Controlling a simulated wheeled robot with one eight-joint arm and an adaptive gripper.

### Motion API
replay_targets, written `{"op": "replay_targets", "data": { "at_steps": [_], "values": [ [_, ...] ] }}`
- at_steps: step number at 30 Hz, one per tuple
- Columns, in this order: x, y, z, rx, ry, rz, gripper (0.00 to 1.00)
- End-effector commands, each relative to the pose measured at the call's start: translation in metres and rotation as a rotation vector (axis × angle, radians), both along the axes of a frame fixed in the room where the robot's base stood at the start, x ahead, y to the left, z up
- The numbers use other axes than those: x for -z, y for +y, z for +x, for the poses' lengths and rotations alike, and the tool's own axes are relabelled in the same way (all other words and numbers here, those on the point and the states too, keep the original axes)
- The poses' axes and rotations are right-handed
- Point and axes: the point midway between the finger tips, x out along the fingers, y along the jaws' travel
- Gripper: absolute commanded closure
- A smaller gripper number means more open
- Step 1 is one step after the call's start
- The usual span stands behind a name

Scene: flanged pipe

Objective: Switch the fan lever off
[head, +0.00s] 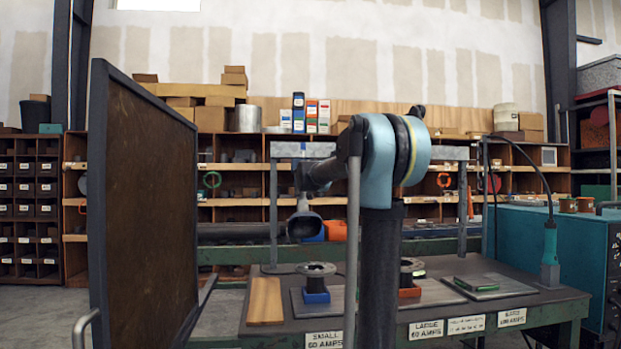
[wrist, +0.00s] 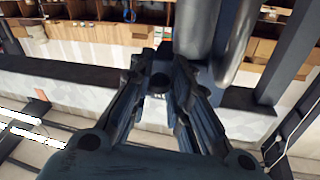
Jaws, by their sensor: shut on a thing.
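My gripper (wrist: 161,62) shows in the wrist view with its two dark fingers drawn together at the tips. They are shut on a small dark part, which I take to be the fan lever; its shape is mostly hidden between the fingers. A smooth grey pipe (wrist: 198,28) stands just beyond the fingertips, slightly right. In the head view my arm reaches away from me and hides the fingertips and the lever. A grey hood with a dark mouth (head: 304,226) hangs just below the arm's far end.
A dark upright panel (head: 150,210) stands close on the left. The workbench (head: 345,327) holds a wooden block (head: 265,301), flanges on blue and orange blocks, and a green-topped plate. A teal machine (head: 575,250) stands on the right. Loaded shelves line the back wall.

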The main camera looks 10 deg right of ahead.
Motion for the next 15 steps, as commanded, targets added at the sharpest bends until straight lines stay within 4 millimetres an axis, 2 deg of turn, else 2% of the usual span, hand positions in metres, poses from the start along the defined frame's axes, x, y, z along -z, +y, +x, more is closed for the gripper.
{"op": "replay_targets", "data": {
  "at_steps": [6, 7, 8, 15],
  "values": [
    [0.0006, 0.0001, -0.0001, 0.000, 0.001, 0.001, 1.00],
    [0.0007, 0.0001, 0.0000, 0.000, 0.001, 0.001, 0.80],
    [0.0007, 0.0001, 0.0000, 0.000, 0.001, 0.001, 0.73],
    [0.0003, 0.0001, 0.0000, 0.000, 0.001, 0.000, 0.73]
  ]
}}
